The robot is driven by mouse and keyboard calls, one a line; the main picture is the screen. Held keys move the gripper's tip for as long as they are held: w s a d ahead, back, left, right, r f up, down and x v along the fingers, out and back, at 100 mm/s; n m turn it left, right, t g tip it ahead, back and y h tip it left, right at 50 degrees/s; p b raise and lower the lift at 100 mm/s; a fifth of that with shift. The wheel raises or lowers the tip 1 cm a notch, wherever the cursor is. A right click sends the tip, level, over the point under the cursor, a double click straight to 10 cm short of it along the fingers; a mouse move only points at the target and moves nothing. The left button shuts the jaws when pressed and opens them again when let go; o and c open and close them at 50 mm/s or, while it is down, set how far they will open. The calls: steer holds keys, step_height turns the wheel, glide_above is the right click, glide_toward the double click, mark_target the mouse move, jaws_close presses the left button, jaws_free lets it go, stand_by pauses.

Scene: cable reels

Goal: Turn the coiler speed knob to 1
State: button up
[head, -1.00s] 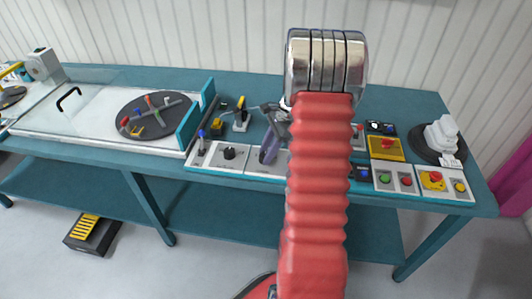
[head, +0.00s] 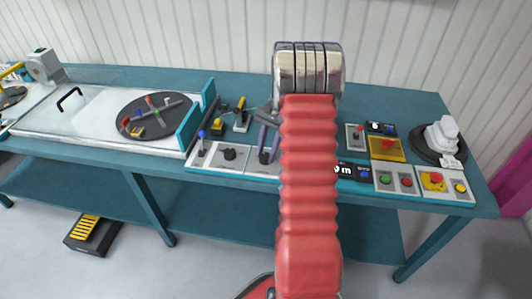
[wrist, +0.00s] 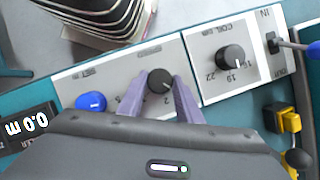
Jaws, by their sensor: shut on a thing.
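The black knob (wrist: 161,80) sits on a light grey panel in the wrist view, with a small 2 printed by it; I cannot read the pointer exactly. My gripper (wrist: 159,87) has its two purple fingers on either side of this knob, shut on it. In the head view my gripper (head: 267,143) reaches down to the front control strip, left of my red arm. My arm hides part of the panel there.
A coil-size knob (wrist: 231,57) marked 16, 19 and 22 is on the neighbouring panel. A blue knob (wrist: 91,102) and a 0.0 m display (wrist: 28,126) lie on the other side. Red and green buttons (head: 395,180) stand further right on the bench.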

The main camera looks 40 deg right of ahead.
steer(key=n+g, duration=0.1)
steer(key=n, duration=0.2)
steer(key=shift+f+n, duration=0.15)
steer(key=shift+n, duration=0.15)
steer(key=shift+g, duration=0.3)
steer(key=o, duration=1)
steer(key=shift+o, duration=0.2)
steer(key=shift+w+d+r+h, duration=0.2)
steer(key=shift+r+h, duration=0.1)
steer(key=shift+r, duration=0.35)
steer(key=v, duration=1.2)
steer(key=shift+r, duration=0.2)
steer(key=shift+d, duration=0.1)
